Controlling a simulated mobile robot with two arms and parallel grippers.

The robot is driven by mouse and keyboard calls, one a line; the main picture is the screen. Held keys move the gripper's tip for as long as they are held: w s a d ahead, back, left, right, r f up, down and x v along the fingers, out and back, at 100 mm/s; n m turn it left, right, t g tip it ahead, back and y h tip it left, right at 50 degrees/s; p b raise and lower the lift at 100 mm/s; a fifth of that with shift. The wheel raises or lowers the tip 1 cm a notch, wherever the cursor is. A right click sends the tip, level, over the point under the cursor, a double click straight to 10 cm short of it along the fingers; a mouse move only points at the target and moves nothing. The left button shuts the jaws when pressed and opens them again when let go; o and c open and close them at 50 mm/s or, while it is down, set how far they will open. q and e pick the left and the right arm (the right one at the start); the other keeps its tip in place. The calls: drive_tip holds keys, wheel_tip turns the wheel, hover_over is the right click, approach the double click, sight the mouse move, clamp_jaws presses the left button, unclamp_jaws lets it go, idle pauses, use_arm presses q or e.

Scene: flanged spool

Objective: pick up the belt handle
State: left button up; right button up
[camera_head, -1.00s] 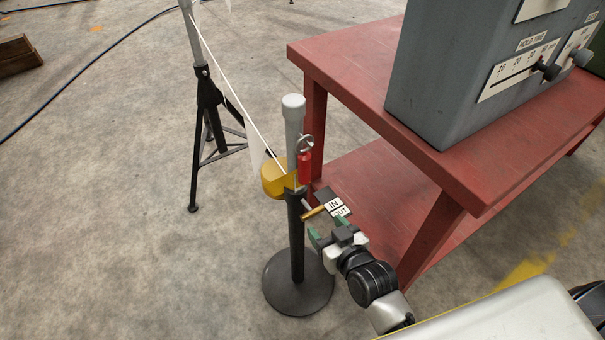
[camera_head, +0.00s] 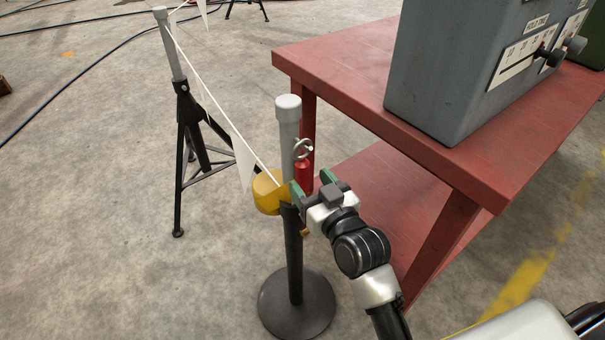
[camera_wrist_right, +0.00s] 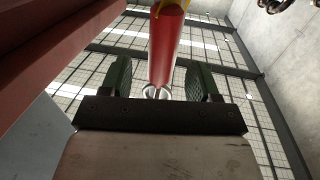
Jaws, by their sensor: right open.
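The belt handle is a red cylinder (camera_head: 303,176) with a metal ring at its top, beside the yellow belt housing (camera_head: 267,191) on the grey and black post (camera_head: 288,125). My right gripper (camera_head: 312,184) is open at the handle's lower part, its green-padded fingers apart. In the right wrist view the red handle (camera_wrist_right: 167,48) lies in line with the gap between the two open fingers (camera_wrist_right: 160,80), with its ring near the palm. Whether either finger touches it cannot be told. My left gripper is not in view.
A red table (camera_head: 345,85) stands close behind and right of the post, with a grey control box (camera_head: 440,75) on it. A white string with pennants runs from the housing to a tripod stand (camera_head: 190,120) at left. The floor at lower left is clear.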

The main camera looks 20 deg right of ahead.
sight(306, 179)
drive_tip(key=w, duration=0.3)
drive_tip(key=shift+w+a+f, duration=0.15)
drive_tip(key=shift+w+a, duration=0.1)
drive_tip(key=shift+a, duration=0.15)
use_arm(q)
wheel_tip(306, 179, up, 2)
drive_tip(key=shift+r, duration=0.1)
use_arm(e)
drive_tip(key=c, duration=1)
drive_tip(key=shift+c, duration=0.2)
